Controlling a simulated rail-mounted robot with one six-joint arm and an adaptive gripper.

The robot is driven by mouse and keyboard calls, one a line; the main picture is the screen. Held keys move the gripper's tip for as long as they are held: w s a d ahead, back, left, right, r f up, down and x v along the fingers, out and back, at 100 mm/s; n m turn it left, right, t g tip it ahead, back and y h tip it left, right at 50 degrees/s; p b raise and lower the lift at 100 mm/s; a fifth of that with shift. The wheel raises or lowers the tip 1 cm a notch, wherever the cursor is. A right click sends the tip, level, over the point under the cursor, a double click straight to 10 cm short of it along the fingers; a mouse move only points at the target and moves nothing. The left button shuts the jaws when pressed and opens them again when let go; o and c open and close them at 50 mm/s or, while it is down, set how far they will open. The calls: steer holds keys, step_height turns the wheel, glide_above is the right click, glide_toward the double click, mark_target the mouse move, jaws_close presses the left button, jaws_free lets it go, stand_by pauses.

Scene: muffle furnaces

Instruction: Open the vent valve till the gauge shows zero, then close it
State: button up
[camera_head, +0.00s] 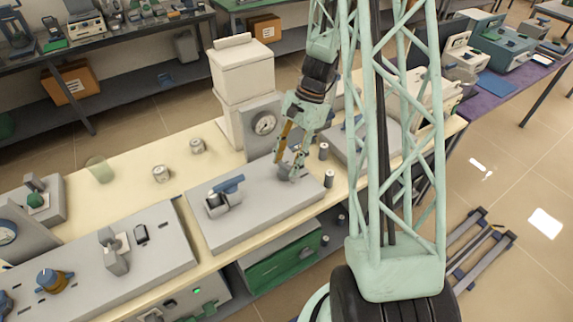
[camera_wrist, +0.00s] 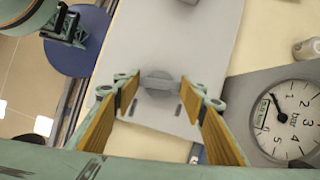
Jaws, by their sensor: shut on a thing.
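A grey round knob with a raised bar handle (camera_wrist: 159,83) sits on a light grey panel in the wrist view. In the head view my gripper (camera_head: 290,168) reaches down to the right part of the grey panel (camera_head: 262,212) and mostly hides the knob. The round pressure gauge (camera_head: 264,124) stands behind the panel. Its dial also shows at the right of the wrist view (camera_wrist: 291,122), marked in bar, with the dark needle pointing up-left, a little below 1.
A blue-handled lever valve (camera_head: 226,186) is on the same panel, left of my gripper. Small grey cylinders (camera_head: 329,179) stand near the right bench edge. A white box-like unit (camera_head: 243,75) rises behind the gauge. Another grey panel with knobs (camera_head: 95,255) lies to the left.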

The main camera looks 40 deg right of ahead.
steer(key=shift+m+t+b, duration=0.4)
steer(key=shift+m+b, duration=0.1)
steer(key=shift+m, duration=0.6)
steer(key=o, duration=0.9)
steer(key=shift+c, duration=0.2)
steer(key=shift+r, duration=0.15)
steer(key=v, duration=1.1)
steer(key=shift+d+r, duration=0.15)
steer(key=shift+r, duration=0.15)
steer(key=shift+s+r, duration=0.1)
